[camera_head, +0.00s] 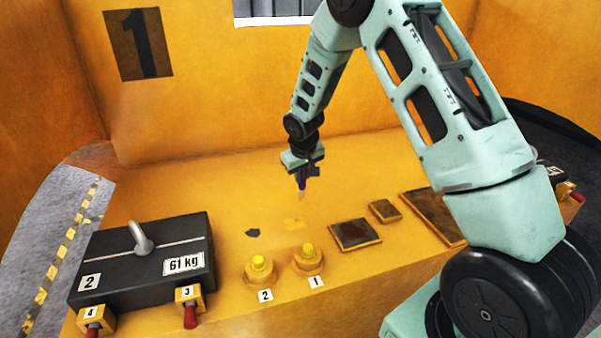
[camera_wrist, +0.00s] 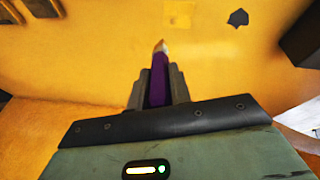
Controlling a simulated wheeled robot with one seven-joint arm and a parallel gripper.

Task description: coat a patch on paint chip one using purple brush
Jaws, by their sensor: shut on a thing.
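My gripper (camera_head: 303,172) is shut on the purple brush (camera_head: 301,183), which points down with its pale tip above the yellow surface. In the wrist view the brush (camera_wrist: 159,80) stands between the fingers, its tip pointing up the picture. A dark irregular patch (camera_head: 253,232) and a lighter yellow patch (camera_head: 294,223) lie on the surface in front of the brush. The wrist view also shows the dark patch (camera_wrist: 238,18) and the light patch (camera_wrist: 180,13). The tip appears apart from both. No label on either patch names it paint chip one.
Yellow knobs labelled 2 (camera_head: 259,268) and 1 (camera_head: 308,260) stand near the front edge. A black 61 kg weight (camera_head: 146,262) with a hook is at left. Red-handled holders 3 (camera_head: 189,305) and 4 (camera_head: 93,322) are at front left. Dark-topped plates (camera_head: 355,234) lie at right.

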